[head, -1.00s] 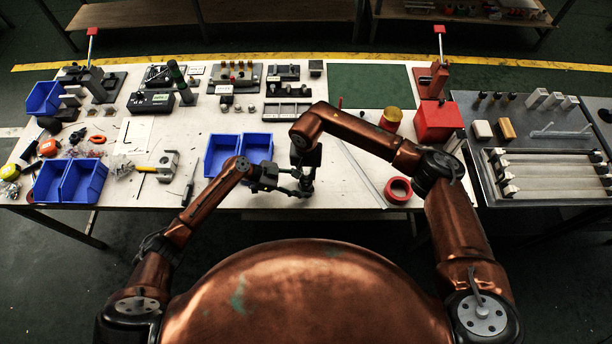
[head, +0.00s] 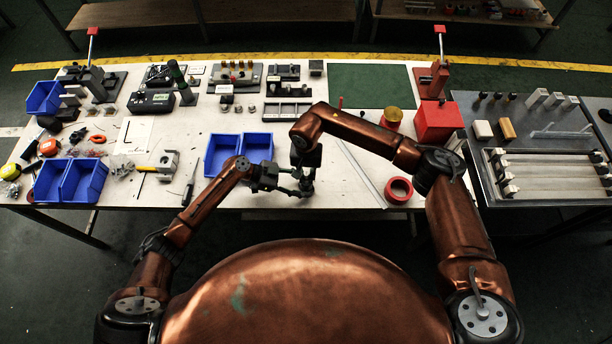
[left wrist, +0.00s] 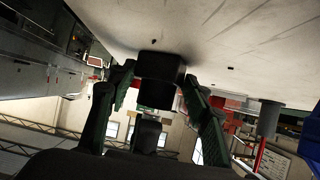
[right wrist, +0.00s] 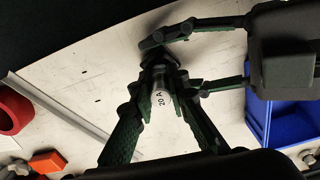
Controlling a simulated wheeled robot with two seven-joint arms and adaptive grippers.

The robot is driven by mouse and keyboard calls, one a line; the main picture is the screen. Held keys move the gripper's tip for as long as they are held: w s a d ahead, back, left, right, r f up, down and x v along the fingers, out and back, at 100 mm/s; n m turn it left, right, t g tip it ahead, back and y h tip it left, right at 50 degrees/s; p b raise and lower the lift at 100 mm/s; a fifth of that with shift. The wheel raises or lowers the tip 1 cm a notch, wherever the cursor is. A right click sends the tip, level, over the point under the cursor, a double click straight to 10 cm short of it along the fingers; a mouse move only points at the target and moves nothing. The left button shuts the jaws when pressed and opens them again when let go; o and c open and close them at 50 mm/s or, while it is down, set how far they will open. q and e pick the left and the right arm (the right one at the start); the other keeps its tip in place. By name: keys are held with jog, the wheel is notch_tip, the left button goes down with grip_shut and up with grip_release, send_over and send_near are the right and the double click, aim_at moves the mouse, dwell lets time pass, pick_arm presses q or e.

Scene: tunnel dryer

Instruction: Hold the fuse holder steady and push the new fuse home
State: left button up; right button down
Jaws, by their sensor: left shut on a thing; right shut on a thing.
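The black fuse holder (left wrist: 161,68) shows in the left wrist view between the fingertips of my left gripper (left wrist: 158,88), which is shut on it. In the right wrist view the pale cylindrical fuse (right wrist: 160,92), marked "20 A", sits between the fingers of my right gripper (right wrist: 158,105), which is shut on it. The fuse's far end meets the dark fuse holder (right wrist: 160,60); how deep it sits is hidden. In the head view my left gripper (head: 290,190) and right gripper (head: 305,182) meet low over the bench's front, hiding both parts.
Two blue bins (head: 222,153) stand just left of the grippers. A red tape roll (head: 398,189) and a long thin strip (head: 362,174) lie to the right. A red box (head: 436,122) stands farther back. Bare bench surrounds the grippers.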

aim_at(306, 174)
jog(key=shift+f, duration=0.75)
jog(key=c, duration=1.8)
grip_release()
notch_tip(306, 174, up, 12)
jog(key=shift+c, duration=0.5)
